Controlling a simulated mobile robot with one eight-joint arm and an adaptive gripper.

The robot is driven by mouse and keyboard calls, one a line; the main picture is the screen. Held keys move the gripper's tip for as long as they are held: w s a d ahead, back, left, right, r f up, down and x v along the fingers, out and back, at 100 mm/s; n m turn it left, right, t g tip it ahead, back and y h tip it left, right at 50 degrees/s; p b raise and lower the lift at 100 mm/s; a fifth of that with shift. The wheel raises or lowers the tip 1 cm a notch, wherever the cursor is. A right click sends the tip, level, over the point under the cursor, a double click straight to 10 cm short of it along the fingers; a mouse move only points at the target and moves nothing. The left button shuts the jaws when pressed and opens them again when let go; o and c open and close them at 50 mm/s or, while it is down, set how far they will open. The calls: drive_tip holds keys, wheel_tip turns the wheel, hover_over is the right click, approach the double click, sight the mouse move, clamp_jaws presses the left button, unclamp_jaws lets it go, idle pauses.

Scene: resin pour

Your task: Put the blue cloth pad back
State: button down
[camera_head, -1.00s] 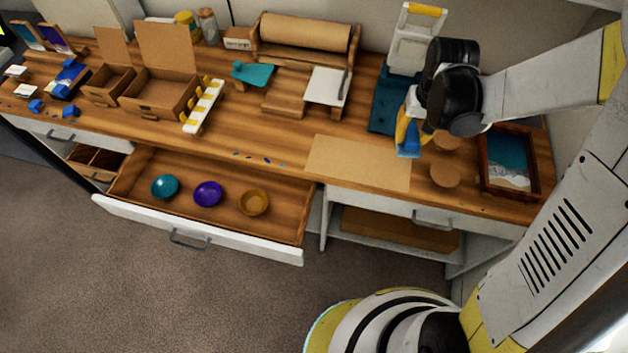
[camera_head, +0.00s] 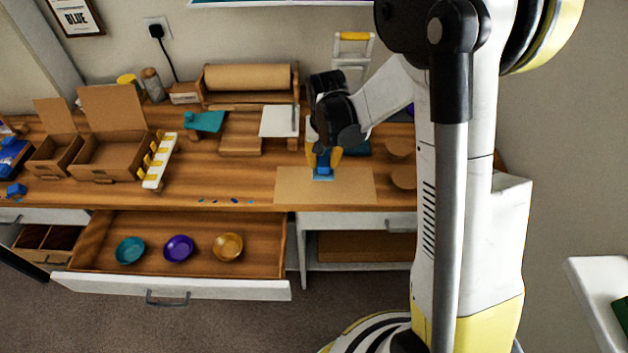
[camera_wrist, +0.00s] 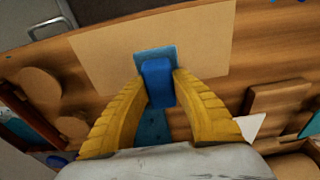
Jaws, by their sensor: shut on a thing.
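The blue cloth pad (camera_head: 323,172) is a blue block handle with a lighter blue flat pad at its end. My gripper (camera_head: 325,160) is shut on its handle, over the back part of the brown paper sheet (camera_head: 352,186) on the bench. In the wrist view, the yellow fingers of my gripper (camera_wrist: 161,80) press on both sides of the blue pad's handle (camera_wrist: 157,83). The flat pad end lies over the brown sheet (camera_wrist: 205,45). I cannot tell whether it touches the sheet.
A teal mat (camera_head: 357,147) lies partly hidden behind my arm. Round wooden discs (camera_head: 403,178) sit right of the sheet. A white board (camera_head: 279,121) lies at the back. The open drawer (camera_head: 200,227) below holds teal, purple and amber bowls. Small blue chips lie along the bench edge.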

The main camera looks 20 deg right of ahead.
sight(315, 184)
drive_tip(key=shift+w+a+f+b, duration=0.1)
drive_tip(key=shift+a+f+b, duration=0.05)
drive_tip(key=shift+a+f, duration=0.4)
drive_tip(key=shift+a+f+b, duration=0.15)
drive_tip(key=shift+a+f, duration=0.15)
drive_tip(key=shift+a, duration=0.35)
wheel_tip(315, 184, down, 4)
drive_tip(key=shift+r+b, duration=0.1)
drive_tip(key=shift+b, duration=0.85)
drive_tip(key=c, duration=1.5)
unclamp_jaws()
drive_tip(key=o, duration=0.3)
drive_tip(key=shift+o, duration=0.2)
